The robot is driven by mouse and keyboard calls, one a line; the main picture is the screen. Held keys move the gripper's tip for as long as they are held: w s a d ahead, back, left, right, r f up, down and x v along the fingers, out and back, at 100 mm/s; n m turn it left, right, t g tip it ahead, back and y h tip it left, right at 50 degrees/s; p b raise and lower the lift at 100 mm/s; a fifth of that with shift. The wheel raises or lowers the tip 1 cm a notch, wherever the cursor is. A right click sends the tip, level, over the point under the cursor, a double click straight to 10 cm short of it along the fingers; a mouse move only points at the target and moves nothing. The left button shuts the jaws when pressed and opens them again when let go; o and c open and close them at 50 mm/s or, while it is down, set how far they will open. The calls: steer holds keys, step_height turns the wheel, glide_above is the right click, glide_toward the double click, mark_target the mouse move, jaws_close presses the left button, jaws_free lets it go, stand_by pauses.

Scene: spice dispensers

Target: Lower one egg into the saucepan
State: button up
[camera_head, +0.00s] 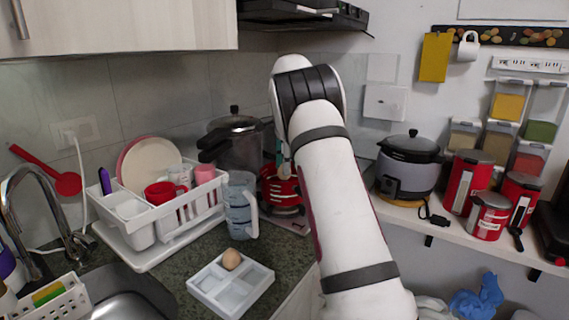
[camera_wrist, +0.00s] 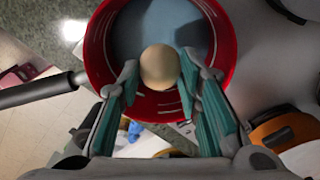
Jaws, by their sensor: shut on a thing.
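A red saucepan (camera_wrist: 225,45) with a dark handle pointing left fills the upper middle of the wrist view. Its inside looks bluish-grey. In the head view the red saucepan (camera_head: 285,196) stands on the counter, partly hidden by my arm. My gripper (camera_wrist: 160,76) is shut on a pale brown egg (camera_wrist: 160,66), which appears over the pan's opening. I cannot tell how far it is above the pan's bottom. Another egg (camera_head: 231,259) sits in a white compartment tray (camera_head: 232,303) at the counter's front.
A clear measuring jug (camera_head: 240,205) stands close left of the saucepan. A white dish rack (camera_head: 150,225) is farther left, and a dark pressure cooker (camera_head: 236,145) is behind. A rice cooker (camera_head: 408,170) and red canisters (camera_head: 467,182) stand on the right shelf.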

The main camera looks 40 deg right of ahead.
mark_target(285, 178)
steer(key=shift+f+b, duration=0.95)
steer(key=shift+f, duration=1.5)
stand_by(1.2)
steer(key=o, duration=1.2)
step_height(285, 178, up, 12)
